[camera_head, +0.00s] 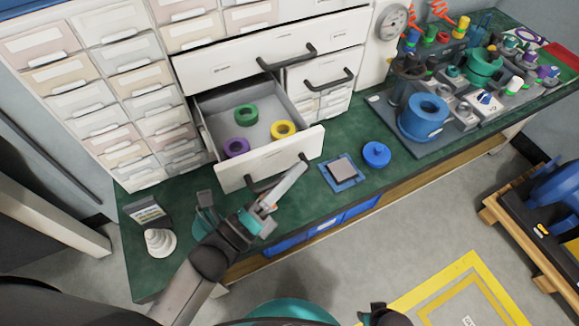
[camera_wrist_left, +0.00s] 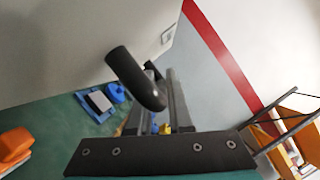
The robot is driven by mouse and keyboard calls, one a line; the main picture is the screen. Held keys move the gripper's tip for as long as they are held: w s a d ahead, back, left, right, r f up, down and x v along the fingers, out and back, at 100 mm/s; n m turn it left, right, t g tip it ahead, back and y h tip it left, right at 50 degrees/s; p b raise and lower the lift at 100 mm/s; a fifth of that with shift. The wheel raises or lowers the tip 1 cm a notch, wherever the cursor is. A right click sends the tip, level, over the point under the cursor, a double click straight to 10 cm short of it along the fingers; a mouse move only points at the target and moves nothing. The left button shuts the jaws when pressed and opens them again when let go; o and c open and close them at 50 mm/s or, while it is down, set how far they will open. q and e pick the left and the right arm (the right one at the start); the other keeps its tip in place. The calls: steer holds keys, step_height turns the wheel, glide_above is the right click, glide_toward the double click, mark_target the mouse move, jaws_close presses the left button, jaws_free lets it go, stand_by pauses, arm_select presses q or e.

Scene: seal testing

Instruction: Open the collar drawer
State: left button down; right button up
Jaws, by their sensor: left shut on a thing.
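The collar drawer (camera_head: 270,155) is pulled out from the white cabinet, with its inside open to view. A green collar (camera_head: 246,114), a purple collar (camera_head: 236,147) and a yellow collar (camera_head: 283,130) lie apart in it. Its dark bar handle (camera_head: 262,184) is on the white front, partly hidden by my left gripper (camera_head: 297,172). My left gripper is shut on this handle. In the left wrist view the curved end of the handle (camera_wrist_left: 137,78) shows at the fingers (camera_wrist_left: 165,105). The fingers of my right gripper do not show.
A wide closed drawer (camera_head: 270,55) is above. A blue pad with a grey block (camera_head: 342,170) and a blue round part (camera_head: 376,154) lie to the right on the green bench. Several fittings crowd the back right.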

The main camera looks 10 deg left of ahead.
arm_select(q)
steer(key=shift+d+r, duration=0.1)
steer(key=shift+r, duration=0.1)
steer(key=c, duration=1)
jaws_free()
steer(key=shift+o, duration=0.7)
steer(key=shift+f, duration=0.1)
steer(key=shift+f, duration=0.1)
steer(key=v, duration=1.5)
steer(key=shift+p, duration=0.4)
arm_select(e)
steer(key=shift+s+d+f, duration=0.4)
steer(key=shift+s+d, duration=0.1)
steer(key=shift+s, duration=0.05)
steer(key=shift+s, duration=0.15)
